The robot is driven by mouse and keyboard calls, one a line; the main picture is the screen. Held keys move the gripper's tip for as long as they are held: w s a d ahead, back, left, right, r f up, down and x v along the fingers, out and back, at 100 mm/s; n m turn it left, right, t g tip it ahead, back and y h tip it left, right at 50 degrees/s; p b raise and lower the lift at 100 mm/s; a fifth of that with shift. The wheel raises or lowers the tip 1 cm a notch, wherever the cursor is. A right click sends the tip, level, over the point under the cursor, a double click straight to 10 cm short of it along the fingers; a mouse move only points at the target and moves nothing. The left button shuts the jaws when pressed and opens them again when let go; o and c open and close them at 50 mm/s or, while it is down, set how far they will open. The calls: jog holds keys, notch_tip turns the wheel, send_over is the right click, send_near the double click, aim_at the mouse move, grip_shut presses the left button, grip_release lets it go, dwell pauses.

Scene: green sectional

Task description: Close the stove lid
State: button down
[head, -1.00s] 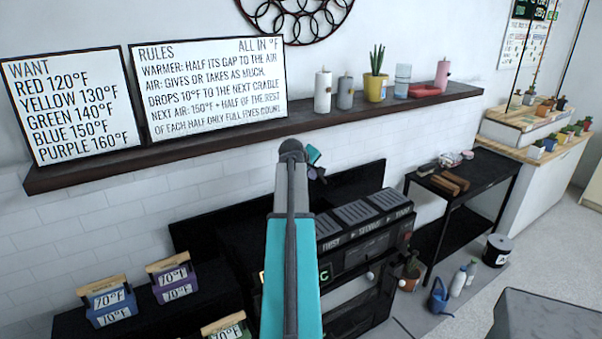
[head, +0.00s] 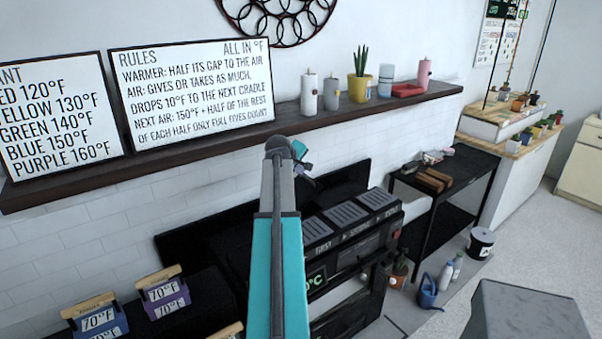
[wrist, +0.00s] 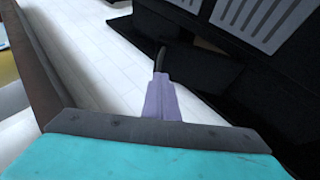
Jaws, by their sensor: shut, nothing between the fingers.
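The black stove (head: 345,255) stands against the tiled wall, with three ridged grey slots and a green "°C" display on it. A long black panel (head: 345,184) rises behind it, apparently the raised lid; my arm hides part of it. In the wrist view a dark panel (wrist: 205,70) lies beside the ridged slots. My gripper (head: 305,168) is small in the head view, above the stove's back and in front of the wall. In the wrist view my gripper (wrist: 160,58) is shut and empty, its tip near the dark panel's edge; contact cannot be told.
A dark wall shelf (head: 230,135) with signs, candles and a plant runs above the stove. Purple (head: 165,295) and blue (head: 98,322) boxes reading 70°F stand at the lower left. A black side table (head: 450,180) stands right; a blue watering can (head: 428,290) is on the floor.

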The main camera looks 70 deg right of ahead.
aim_at(308, 179)
jog(key=p+x, duration=0.4)
jog(key=x, duration=0.9)
jog(key=shift+d+f, duration=0.1)
jog(key=shift+w, duration=0.1)
jog(key=shift+d+f, duration=0.1)
dwell(0.3)
